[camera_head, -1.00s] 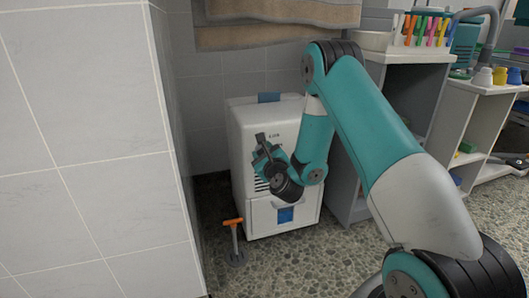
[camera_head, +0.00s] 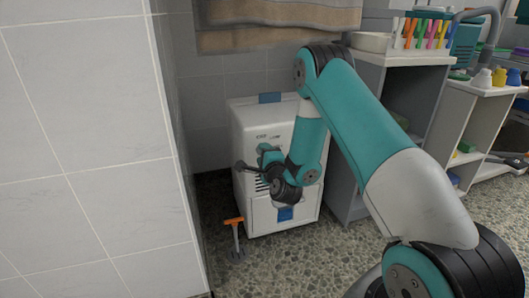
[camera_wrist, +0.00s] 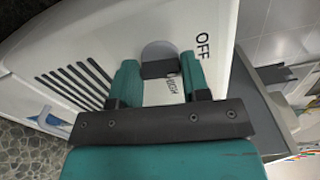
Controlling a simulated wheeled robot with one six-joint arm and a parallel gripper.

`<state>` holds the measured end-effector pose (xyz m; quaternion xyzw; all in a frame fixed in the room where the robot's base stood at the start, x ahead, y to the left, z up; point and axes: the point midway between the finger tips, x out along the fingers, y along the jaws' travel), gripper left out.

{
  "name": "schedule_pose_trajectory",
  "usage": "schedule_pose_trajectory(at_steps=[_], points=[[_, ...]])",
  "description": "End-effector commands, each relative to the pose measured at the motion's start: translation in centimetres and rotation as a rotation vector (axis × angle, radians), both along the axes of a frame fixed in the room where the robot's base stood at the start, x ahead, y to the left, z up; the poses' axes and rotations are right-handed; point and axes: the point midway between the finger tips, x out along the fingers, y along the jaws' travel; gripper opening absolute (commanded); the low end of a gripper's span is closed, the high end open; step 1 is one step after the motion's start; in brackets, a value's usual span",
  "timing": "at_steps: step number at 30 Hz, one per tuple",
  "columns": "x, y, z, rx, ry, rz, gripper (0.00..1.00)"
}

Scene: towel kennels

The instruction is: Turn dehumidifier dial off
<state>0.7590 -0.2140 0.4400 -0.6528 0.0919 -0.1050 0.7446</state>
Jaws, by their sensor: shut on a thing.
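The white dehumidifier (camera_head: 255,130) stands on the floor against the tiled wall. In the wrist view its grey round dial (camera_wrist: 160,50) has a dark grip bar, which lies between the fingers of my gripper (camera_wrist: 160,78). The gripper is shut on the dial. The word OFF (camera_wrist: 203,46) is printed to the right of the dial, and HIGH (camera_wrist: 171,85) is partly visible below it, between the fingers. In the head view my gripper (camera_head: 268,158) is at the front of the dehumidifier, and the dial is hidden there.
An orange-handled tool (camera_head: 234,222) stands on the floor at the dehumidifier's front left. A tiled wall corner (camera_head: 100,150) is close on the left. A grey shelf unit (camera_head: 400,85) stands on the right. Brown towels (camera_head: 280,25) hang above. Speckled floor (camera_head: 320,245) is open in front.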

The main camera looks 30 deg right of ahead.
Motion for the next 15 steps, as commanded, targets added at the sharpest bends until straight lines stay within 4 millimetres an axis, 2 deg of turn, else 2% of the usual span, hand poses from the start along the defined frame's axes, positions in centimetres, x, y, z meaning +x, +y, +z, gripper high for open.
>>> schedule_pose_trajectory(at_steps=[6,15], points=[[-0.05,0.03,0.01,-0.092,0.028,0.0,0.19],[-0.07,0.03,-0.14,-0.14,0.043,0.0,0.19]])
